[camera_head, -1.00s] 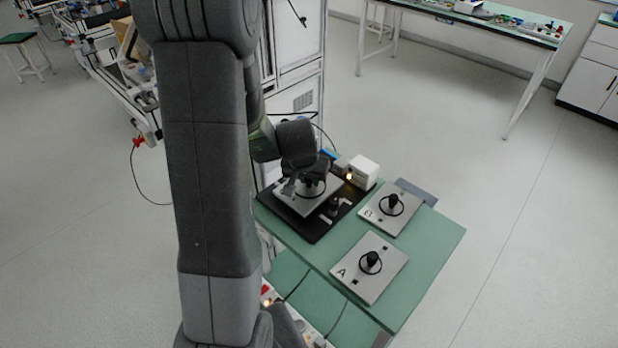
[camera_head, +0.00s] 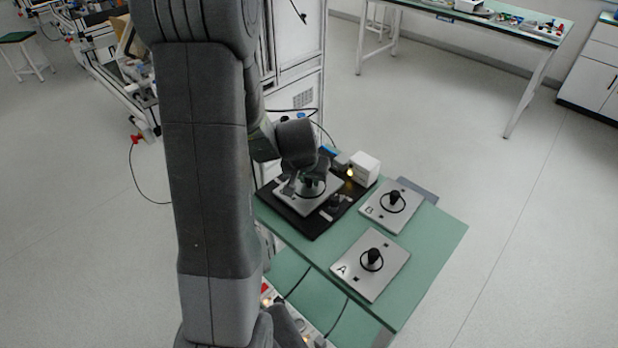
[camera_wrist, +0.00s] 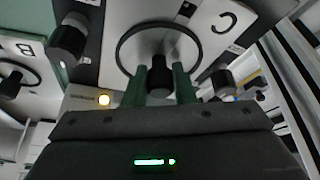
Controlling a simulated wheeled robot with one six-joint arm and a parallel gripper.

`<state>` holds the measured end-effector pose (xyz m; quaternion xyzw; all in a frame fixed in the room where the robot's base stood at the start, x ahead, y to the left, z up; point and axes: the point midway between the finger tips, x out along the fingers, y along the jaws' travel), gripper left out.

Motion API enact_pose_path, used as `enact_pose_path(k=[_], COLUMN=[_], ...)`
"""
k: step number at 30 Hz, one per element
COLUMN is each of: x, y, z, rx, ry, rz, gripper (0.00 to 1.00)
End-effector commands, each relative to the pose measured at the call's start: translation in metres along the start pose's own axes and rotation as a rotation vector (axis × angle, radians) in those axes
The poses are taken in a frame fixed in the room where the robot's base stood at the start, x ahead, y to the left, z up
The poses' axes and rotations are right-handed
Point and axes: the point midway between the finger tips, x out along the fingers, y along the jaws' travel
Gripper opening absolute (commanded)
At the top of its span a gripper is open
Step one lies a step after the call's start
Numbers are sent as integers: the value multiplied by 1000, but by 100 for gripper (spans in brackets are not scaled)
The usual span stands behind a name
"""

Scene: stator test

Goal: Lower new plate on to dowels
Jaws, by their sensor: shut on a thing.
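A grey plate marked C (camera_wrist: 209,48) fills the top of the wrist view, with a black ring and a black knob (camera_wrist: 160,76) at its middle. My gripper (camera_wrist: 160,90) is shut on that knob with its two green fingers. In the head view, my gripper (camera_head: 308,178) is over the plate (camera_head: 295,198), which lies at or just above a black base (camera_head: 312,228). Whether the plate touches the base cannot be told. Dark cylindrical parts (camera_wrist: 68,38) show beside the plate in the wrist view. The dowels cannot be made out clearly.
Plate A (camera_head: 350,278) and plate B (camera_head: 376,216) lie on the green table (camera_head: 435,245), each with a knob. A white box (camera_head: 364,168) with a lit lamp stands behind the base. Bare table lies to the right.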

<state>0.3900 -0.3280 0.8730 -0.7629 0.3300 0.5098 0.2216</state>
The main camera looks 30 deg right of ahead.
Motion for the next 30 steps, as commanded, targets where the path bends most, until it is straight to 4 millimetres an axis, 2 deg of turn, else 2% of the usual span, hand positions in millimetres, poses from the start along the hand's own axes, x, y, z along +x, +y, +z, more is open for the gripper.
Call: enact_pose_path(k=[28,29,30], x=[10,9,9], y=[0,0,0], z=[4,3,3], rx=[0,0,0], ry=[2,2,2], rz=[-1,-1,0], gripper=[0,27,35])
